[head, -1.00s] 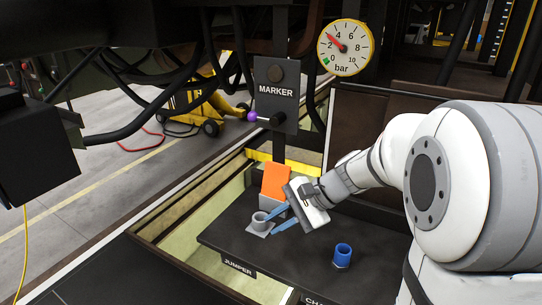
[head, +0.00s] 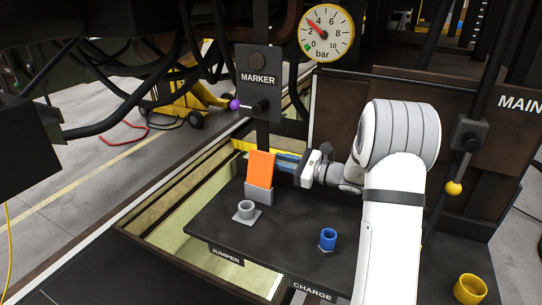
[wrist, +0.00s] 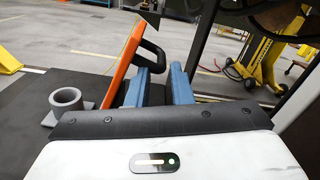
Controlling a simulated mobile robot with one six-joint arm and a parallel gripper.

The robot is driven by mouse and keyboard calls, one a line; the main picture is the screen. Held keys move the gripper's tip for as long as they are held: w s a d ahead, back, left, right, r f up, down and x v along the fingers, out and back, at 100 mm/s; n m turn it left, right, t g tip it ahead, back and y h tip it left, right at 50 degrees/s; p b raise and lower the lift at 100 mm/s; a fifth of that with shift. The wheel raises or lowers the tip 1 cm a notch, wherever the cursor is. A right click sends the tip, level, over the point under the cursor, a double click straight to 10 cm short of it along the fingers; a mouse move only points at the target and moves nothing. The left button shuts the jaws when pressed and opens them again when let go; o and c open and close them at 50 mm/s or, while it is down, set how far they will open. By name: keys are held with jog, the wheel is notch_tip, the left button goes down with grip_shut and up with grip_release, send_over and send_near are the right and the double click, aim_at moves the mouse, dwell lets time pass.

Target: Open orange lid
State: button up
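The orange lid (head: 260,168) stands upright on its grey holder (head: 258,193) at the back left of the black table. In the wrist view the lid (wrist: 123,62) shows edge-on as a tilted orange plate, with a black handle (wrist: 154,50) on its right side. My gripper (head: 284,163) is just right of the lid in the head view, with its blue fingers pointing left at it. In the wrist view my gripper (wrist: 158,75) is open, with a gap between the fingers. The handle's lower end appears in that gap; contact cannot be told.
A grey round socket (head: 246,211) sits in front of the lid, and a blue one (head: 328,239) to the right. A yellow cup (head: 470,289) is at the right front. The marker panel (head: 258,82) hangs above and behind the lid.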

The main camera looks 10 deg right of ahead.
aim_at(264, 157)
jog(key=p+x, duration=0.1)
jog(key=x, duration=0.5)
jog(key=shift+w+p, duration=0.1)
jog(key=shift+p, duration=0.25)
jog(key=shift+c, duration=0.2)
grip_shut()
